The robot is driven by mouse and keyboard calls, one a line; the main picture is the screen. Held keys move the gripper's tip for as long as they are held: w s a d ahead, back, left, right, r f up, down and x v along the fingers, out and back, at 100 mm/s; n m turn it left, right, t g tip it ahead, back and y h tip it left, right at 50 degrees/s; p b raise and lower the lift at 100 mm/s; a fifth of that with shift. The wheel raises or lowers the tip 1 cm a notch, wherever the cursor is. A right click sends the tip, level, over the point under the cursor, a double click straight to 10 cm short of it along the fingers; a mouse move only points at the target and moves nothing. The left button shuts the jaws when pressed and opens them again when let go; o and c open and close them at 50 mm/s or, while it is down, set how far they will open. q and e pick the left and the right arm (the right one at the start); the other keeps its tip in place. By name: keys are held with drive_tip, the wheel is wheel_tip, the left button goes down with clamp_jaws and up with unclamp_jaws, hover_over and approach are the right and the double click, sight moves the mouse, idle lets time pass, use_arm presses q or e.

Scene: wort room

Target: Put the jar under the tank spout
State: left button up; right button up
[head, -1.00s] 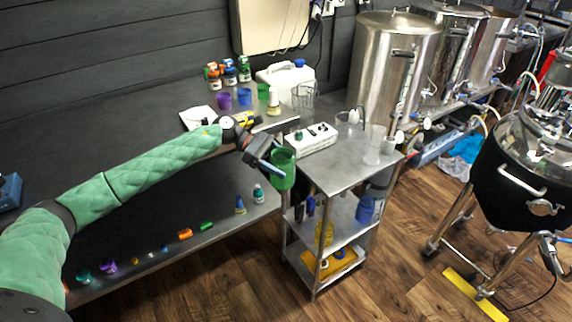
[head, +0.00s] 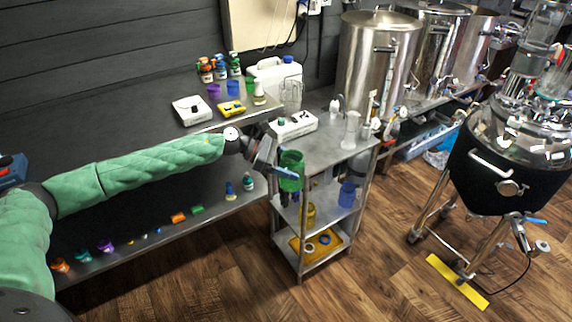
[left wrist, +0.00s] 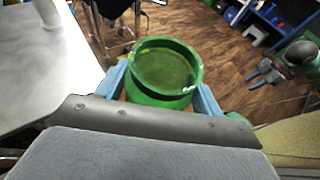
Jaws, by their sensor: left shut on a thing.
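A green jar (head: 291,165) is held in my left gripper (head: 281,172), in front of the steel cart's near left edge. In the left wrist view the jar (left wrist: 166,68) sits upright between the two blue fingers of my left gripper (left wrist: 160,93), its round open mouth facing the camera. A black tank (head: 515,165) on a wheeled steel stand is at the right, with a blue-handled spout (head: 538,243) low on its right side, well apart from the jar.
The steel cart (head: 335,150) holds a white device (head: 293,125) and glassware on top. Steel tanks (head: 376,65) stand behind it. A yellow strip (head: 457,282) lies on the floor by the black tank. Wooden floor (head: 385,250) is clear between cart and tank.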

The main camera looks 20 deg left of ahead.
sight(303, 166)
use_arm(q)
drive_tip(key=shift+s+d+r+n+t+y, duration=0.1)
drive_tip(key=shift+d+r+n+t+y, duration=0.1)
drive_tip(key=shift+d+n+t, duration=0.25)
drive_tip(key=shift+s+d+r+n+t+y, duration=0.15)
drive_tip(key=shift+d+r+t, duration=0.1)
drive_tip(key=shift+d, duration=0.35)
drive_tip(key=shift+d+n+t, duration=0.35)
drive_tip(key=shift+n+t, duration=0.05)
drive_tip(key=shift+t, duration=0.1)
drive_tip(key=shift+n+t, duration=0.3)
drive_tip(key=shift+t+y, duration=0.25)
drive_tip(key=shift+t, duration=0.05)
drive_tip(key=shift+a+f+n+t+y, duration=0.2)
drive_tip(key=shift+n+t+y, duration=0.25)
drive_tip(key=shift+n, duration=0.35)
